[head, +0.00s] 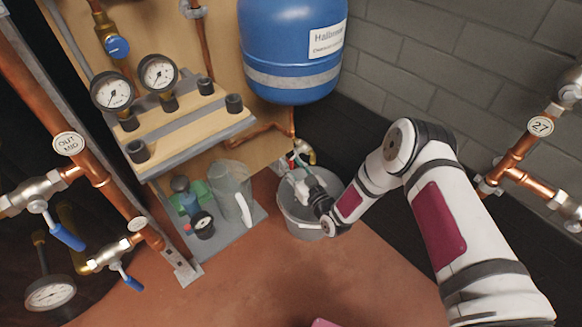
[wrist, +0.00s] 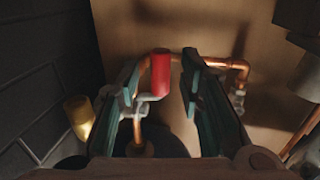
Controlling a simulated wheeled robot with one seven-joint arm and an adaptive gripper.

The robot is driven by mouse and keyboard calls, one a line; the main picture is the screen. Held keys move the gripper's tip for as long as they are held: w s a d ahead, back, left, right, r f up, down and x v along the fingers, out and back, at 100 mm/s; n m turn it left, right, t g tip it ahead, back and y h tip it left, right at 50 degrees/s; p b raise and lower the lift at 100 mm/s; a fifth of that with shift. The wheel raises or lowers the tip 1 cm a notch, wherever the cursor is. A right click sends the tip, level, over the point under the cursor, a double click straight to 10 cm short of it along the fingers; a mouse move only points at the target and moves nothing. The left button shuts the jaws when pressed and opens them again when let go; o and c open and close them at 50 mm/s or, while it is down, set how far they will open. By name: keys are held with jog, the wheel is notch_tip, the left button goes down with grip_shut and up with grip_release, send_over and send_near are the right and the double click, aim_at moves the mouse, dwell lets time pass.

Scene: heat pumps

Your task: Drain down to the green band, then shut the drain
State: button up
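The drain valve has a red lever handle (wrist: 161,75) on copper pipe, and its brass outlet (head: 308,153) shows above a grey bucket (head: 300,228). The brass piece (wrist: 79,115) is at the left in the wrist view. My gripper (head: 298,172) is at the valve, over the bucket. In the wrist view my gripper (wrist: 163,85) is open, with the red handle between its fingers, nearer the left one. A gap shows on the right; contact on the left is unclear. Two dial gauges (head: 112,90) (head: 157,73) stand on the board; their bands and readings are too small to tell.
A blue vessel (head: 290,45) hangs above the valve. A grey shelf (head: 225,232) with a clear jug (head: 232,192) and a small gauge (head: 203,225) is left of the bucket. Copper pipes with blue levers (head: 67,236) stand at left, and a pipe tagged 27 (head: 540,126) at right.

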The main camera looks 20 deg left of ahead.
jog(key=shift+w+a, duration=0.3)
jog(key=shift+a, duration=0.1)
grip_shut()
jog(key=shift+d+r+p, duration=0.1)
jog(key=shift+r+p, duration=0.05)
jog(key=shift+p, duration=0.15)
jog(key=shift+s+d+r+n+g+h+p, duration=0.4)
jog(key=shift+g+h+p, duration=0.85)
jog(key=shift+h, duration=0.9)
jog(key=shift+s+d+r+n+g+h+p, duration=0.2)
jog(key=shift+d+r+g+h+p, duration=0.45)
jog(key=shift+g+h+p, duration=1.05)
jog(key=shift+s+d+r+n+g+h+p, duration=0.3)
jog(key=shift+d+g+h+p, duration=0.5)
jog(key=shift+h, duration=1.75)
jog(key=shift+a, duration=0.1)
